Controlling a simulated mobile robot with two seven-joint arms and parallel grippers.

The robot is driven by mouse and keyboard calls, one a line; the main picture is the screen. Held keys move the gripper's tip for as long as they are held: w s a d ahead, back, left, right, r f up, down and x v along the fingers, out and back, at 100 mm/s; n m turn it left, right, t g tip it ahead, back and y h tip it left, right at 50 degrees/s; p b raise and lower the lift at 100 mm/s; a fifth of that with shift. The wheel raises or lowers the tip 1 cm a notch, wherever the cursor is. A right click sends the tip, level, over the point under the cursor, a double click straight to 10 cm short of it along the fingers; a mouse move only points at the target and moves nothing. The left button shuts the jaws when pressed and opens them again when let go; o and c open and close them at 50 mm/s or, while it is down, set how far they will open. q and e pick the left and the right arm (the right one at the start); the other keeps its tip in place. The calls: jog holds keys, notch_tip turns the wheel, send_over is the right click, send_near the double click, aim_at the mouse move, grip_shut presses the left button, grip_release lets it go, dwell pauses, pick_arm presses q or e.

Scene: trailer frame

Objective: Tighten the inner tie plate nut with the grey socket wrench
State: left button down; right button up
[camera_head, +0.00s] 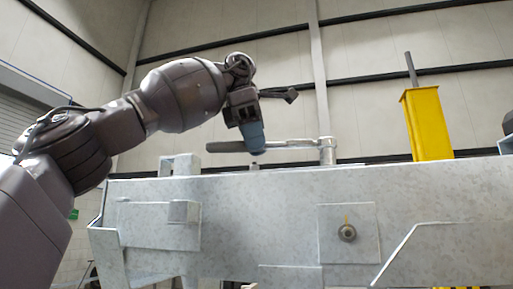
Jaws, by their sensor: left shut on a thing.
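The grey socket wrench (295,144) lies roughly level above the top edge of the grey trailer frame (270,205). Its dark handle end points left and its upright socket head (327,151) is at the right end, at the frame's top edge. My left gripper (257,148), with blue fingers, comes down from above and is shut on the wrench handle. A nut (347,233) sits on a square plate on the frame's front face, below and right of the socket head. What lies under the socket is hidden behind the frame edge. My right gripper is not in view.
A yellow post (427,123) with a grey rod on top rises at the right behind the frame's top edge. A grey bracket (180,166) stands up left of the wrench. A small dark object (508,125) shows at the right edge. The space above the wrench's right end is clear.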

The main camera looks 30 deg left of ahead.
pick_arm(q)
jog(key=s+d+n+t+y+b, duration=0.1)
jog(key=s+d+n, duration=0.6)
jog(key=n, duration=0.3)
jog(key=shift+s+d+t+y, duration=0.15)
jog(key=shift+d+t+y, duration=0.2)
jog(key=shift+d, duration=0.5)
dwell(0.5)
jog(key=shift+w+a+m+p, duration=0.2)
jog(key=shift+a+m+p, duration=0.2)
jog(key=shift+a+m, duration=0.1)
jog(key=shift+w+a+m+p, duration=0.15)
jog(key=shift+a+m+p, duration=0.2)
jog(key=shift+a+m, duration=0.1)
